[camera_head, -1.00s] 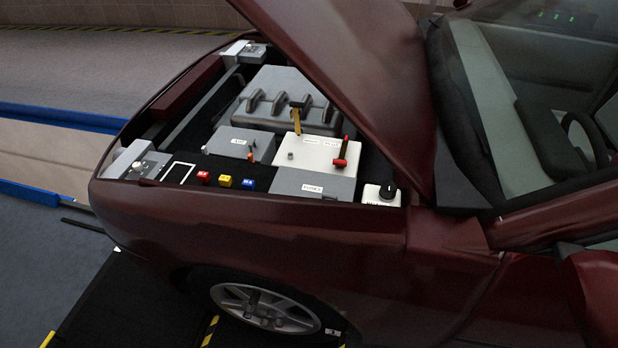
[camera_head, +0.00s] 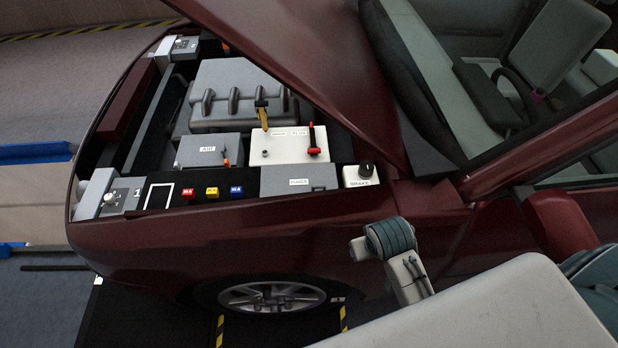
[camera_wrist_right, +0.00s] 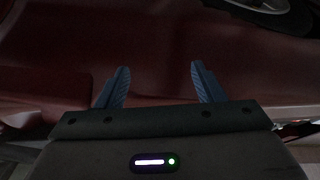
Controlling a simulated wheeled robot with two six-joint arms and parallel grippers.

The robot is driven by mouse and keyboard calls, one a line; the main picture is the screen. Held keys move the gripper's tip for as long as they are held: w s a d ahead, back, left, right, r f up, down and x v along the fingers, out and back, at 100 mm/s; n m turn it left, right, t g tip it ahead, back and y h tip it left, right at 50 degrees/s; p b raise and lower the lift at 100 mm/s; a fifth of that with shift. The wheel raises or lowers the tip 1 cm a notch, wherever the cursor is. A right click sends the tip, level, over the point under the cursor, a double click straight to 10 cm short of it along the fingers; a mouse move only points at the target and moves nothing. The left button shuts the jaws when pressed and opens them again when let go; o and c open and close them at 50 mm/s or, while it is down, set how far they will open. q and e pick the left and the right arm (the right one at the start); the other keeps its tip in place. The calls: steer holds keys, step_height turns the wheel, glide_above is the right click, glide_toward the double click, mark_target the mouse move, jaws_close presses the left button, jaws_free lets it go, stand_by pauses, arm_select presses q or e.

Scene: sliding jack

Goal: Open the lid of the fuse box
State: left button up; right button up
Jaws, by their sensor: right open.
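The fuse box (camera_head: 298,180) is a grey box with a white label reading FUSES, at the near edge of the engine bay in the head view. Its lid looks closed. My right gripper (camera_wrist_right: 160,85) shows in the right wrist view with its two blue fingers apart and nothing between them. Dark red car bodywork and part of a wheel lie beyond the fingers. The fuse box does not show in the wrist view. My right arm is in the lower right of the head view, below and right of the fuse box. My left gripper is not in view.
Left of the fuse box are red (camera_head: 188,193), yellow (camera_head: 212,192) and blue (camera_head: 236,191) labelled blocks. A white battery (camera_head: 282,147) stands behind. The raised hood (camera_head: 310,60) overhangs the bay's right side.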

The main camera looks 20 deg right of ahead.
steer(key=shift+m, duration=0.3)
steer(key=w, duration=0.1)
steer(key=w+r, duration=0.1)
steer(key=w, duration=0.1)
steer(key=w+a, duration=0.1)
steer(key=shift+w+a+r, duration=0.1)
steer(key=shift+w+r, duration=0.1)
steer(key=shift+m, duration=0.4)
steer(key=w, duration=0.5)
steer(key=w+r, duration=0.1)
steer(key=w, duration=0.1)
steer(key=shift+w+a, duration=0.35)
steer(key=m, duration=0.1)
glide_toward(319, 187)
steer(key=x, duration=0.2)
steer(key=p+x, duration=0.1)
steer(key=x, duration=0.1)
steer(key=p+x, duration=0.1)
steer(key=x, duration=0.1)
steer(key=shift+w+d+r, duration=0.1)
steer(key=shift+w, duration=0.25)
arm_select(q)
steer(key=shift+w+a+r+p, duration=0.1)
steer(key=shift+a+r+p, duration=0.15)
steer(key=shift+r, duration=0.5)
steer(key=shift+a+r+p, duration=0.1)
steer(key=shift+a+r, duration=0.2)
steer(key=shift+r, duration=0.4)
arm_select(e)
steer(key=shift+x, duration=0.9)
